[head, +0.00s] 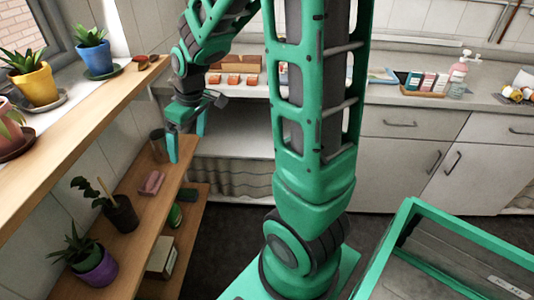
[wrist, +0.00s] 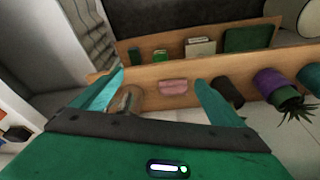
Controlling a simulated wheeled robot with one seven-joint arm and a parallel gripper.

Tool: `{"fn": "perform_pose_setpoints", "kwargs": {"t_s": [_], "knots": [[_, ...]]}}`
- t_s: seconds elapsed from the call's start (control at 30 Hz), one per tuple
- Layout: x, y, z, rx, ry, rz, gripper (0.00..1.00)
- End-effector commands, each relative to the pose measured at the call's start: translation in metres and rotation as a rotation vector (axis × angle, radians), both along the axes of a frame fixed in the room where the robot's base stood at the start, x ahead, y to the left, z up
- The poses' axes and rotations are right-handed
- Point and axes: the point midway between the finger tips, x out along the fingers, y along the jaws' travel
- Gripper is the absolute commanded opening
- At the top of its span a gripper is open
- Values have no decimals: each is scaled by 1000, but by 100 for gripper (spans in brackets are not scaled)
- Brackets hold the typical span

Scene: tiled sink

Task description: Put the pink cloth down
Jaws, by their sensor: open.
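The pink cloth (head: 152,183) lies folded on the upper wooden shelf (head: 135,255) at the left, between a dark plant pot and a dark cup. In the wrist view the pink cloth (wrist: 173,87) lies on the shelf board, seen between my two fingers and beyond their tips. My gripper (head: 188,148) is open and empty, above and to the right of the cloth in the head view. Its teal fingers also show spread apart in the wrist view (wrist: 160,80). The cloth and the gripper are apart.
A dark cup (head: 158,145) and a dark pot with a plant (head: 120,215) flank the cloth. A purple pot (head: 97,266) stands nearer. A lower shelf (head: 190,222) holds a green item and a box. The windowsill (head: 95,112) with potted plants overhangs at the left.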

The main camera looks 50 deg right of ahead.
Motion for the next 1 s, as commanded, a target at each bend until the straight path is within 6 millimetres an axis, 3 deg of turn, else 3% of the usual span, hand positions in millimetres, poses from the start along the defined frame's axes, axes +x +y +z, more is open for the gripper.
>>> {"fn": "perform_pose_setpoints", "kwargs": {"t_s": [0.1, 0.23, 0.4, 0.5, 0.7, 1.0], "knots": [[-56, -30, 22, -14, 52, -180, 92], [-119, -53, 37, -14, 114, -382, 92], [-197, -67, 48, 5, 190, -629, 92], [-230, -69, 50, 19, 225, -738, 92], [-263, -66, 51, 36, 261, -846, 92], [-265, -66, 50, 37, 264, -854, 92]]}}
